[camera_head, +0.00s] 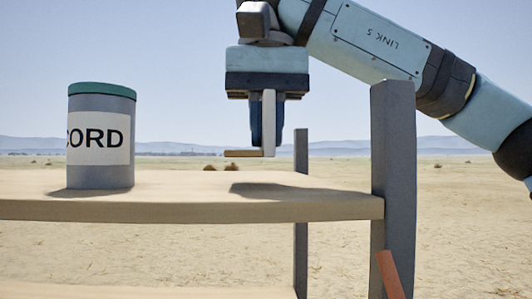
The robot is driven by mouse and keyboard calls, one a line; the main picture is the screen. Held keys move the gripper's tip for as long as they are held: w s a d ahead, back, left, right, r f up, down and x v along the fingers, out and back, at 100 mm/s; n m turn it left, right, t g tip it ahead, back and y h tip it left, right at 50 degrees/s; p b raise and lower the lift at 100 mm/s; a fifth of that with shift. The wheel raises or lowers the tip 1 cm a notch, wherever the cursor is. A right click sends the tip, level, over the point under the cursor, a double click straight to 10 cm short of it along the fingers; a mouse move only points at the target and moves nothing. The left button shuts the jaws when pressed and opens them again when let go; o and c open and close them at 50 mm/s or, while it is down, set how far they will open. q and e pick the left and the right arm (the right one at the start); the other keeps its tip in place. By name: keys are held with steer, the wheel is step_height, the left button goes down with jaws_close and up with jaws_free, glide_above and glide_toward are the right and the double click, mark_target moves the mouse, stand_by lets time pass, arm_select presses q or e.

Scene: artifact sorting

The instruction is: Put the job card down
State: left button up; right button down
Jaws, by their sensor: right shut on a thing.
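My right gripper (267,128) points straight down from the arm that comes in from the right. It is shut on a thin, pale upright piece that I take to be the job card (269,122), seen nearly edge-on. A short flat tan piece (241,153) sticks out to the left at its bottom. The card hangs above the right part of the wooden shelf top (180,208), apart from it, with a dark shadow below. My left gripper is not in view.
Grey posts (393,190) rise at the right end. An orange piece (390,275) leans low at the right. The shelf's middle is clear.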

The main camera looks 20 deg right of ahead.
mark_target(266, 156)
step_height(266, 156, down, 2)
steer(key=shift+f, duration=0.2)
steer(key=shift+w+d+f, duration=0.1)
steer(key=shift+f, duration=0.3)
steer(key=c, duration=1.5)
jaws_free()
steer(key=shift+s, duration=0.2)
steer(key=o, duration=0.3)
steer(key=shift+w+f, duration=0.1)
steer(key=shift+w, duration=0.05)
steer(key=shift+o, duration=0.2)
step_height(266, 156, up, 12)
steer(key=shift+r, duration=0.15)
